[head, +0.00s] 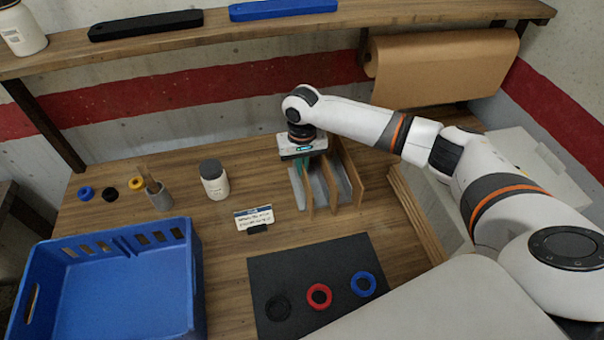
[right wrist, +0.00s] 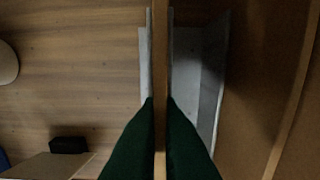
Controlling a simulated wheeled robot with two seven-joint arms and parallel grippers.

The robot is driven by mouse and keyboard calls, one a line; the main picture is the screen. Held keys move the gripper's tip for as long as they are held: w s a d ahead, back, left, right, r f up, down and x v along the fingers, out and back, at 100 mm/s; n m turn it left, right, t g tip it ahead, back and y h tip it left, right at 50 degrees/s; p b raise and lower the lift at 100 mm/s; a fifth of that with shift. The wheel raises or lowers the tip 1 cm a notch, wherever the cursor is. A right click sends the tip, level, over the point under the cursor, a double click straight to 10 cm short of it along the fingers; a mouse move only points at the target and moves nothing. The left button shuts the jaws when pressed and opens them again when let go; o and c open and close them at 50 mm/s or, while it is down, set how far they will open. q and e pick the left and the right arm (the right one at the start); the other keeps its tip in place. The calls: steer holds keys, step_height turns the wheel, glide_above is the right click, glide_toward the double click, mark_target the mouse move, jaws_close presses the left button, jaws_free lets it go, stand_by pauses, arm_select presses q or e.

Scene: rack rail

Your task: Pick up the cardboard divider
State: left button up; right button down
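A grey rack (head: 298,190) stands on the table with several upright brown boards in it. The cardboard divider (head: 309,198) is the thin upright board at the left of the rack, under my right gripper (head: 303,170). In the right wrist view the divider (right wrist: 160,50) runs edge-on up the middle. The green fingers of the right gripper (right wrist: 160,105) lie against both its faces, with no clear gap. The divider still stands in the grey slot (right wrist: 205,75). My left gripper is not in view.
A blue crate (head: 190,285) stands at the left front. A dark mat (head: 262,262) with three rings lies in front. A label stand (head: 254,218) and a white bottle (head: 214,180) are left of the rack. Flat panels (head: 420,215) lie to its right.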

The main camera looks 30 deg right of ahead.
step_height(320, 180, up, 10)
steer(key=shift+b, duration=0.9)
steer(key=shift+r+p, duration=0.55)
steer(key=shift+p, duration=0.7)
steer(key=shift+f, duration=0.1)
steer(key=shift+f, duration=0.1)
